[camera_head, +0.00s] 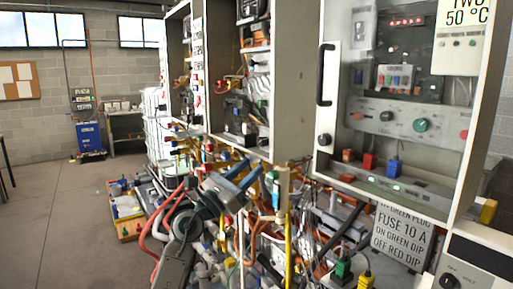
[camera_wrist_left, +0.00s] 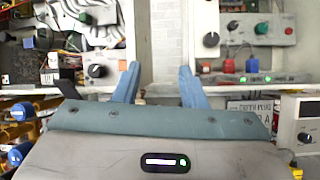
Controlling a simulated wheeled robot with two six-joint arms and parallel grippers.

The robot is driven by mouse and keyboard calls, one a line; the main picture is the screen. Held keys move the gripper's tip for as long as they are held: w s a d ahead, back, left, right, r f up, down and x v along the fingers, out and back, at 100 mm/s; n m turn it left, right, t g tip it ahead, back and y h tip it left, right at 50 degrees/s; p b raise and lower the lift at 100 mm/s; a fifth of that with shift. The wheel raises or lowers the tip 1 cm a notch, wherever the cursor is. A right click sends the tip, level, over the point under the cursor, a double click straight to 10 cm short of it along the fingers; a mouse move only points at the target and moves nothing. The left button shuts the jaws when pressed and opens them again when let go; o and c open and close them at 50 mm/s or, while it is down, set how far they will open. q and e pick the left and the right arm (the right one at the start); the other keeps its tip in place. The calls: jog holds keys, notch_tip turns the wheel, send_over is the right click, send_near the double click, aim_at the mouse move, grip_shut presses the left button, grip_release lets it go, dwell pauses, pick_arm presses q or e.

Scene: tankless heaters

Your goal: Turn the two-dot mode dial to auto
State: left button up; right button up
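My left gripper (camera_head: 254,170) is in the lower middle of the head view, its two blue fingers apart and nothing between them. In the left wrist view the open fingers (camera_wrist_left: 160,70) point at a pale wall strip between two cabinets. A black dial (camera_wrist_left: 97,71) is left of the fingers there. Another black dial (camera_wrist_left: 211,39) is up and right of them; it appears to be the dial on the right cabinet's frame (camera_head: 324,139) in the head view. I cannot tell which dial carries two dots, or read any setting. No dial is touched. My right gripper is not in view.
The glazed right cabinet holds a grey panel with a green knob (camera_head: 421,125). A fuse sign (camera_head: 402,238) hangs below it. A white box with a black knob (camera_head: 448,282) is at lower right. Pipes and cables crowd below; open floor (camera_head: 60,210) is at left.

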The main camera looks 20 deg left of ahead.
pick_arm(q)
jog(key=w+r+m+g+y, duration=0.2)
jog(key=w+r+m+g, duration=0.1)
jog(key=w+m, duration=0.2)
jog(key=m+g+y, duration=0.2)
jog(key=y, duration=0.4)
send_near(260, 142)
jog(key=p+x, duration=0.3)
jog(key=x, duration=0.3)
jog(key=shift+w+d+p, duration=0.15)
jog(key=shift+w+p, duration=0.15)
jog(key=shift+w, duration=0.1)
jog(key=shift+w+d+f, duration=0.2)
jog(key=shift+w, duration=0.4)
jog(key=c, duration=0.7)
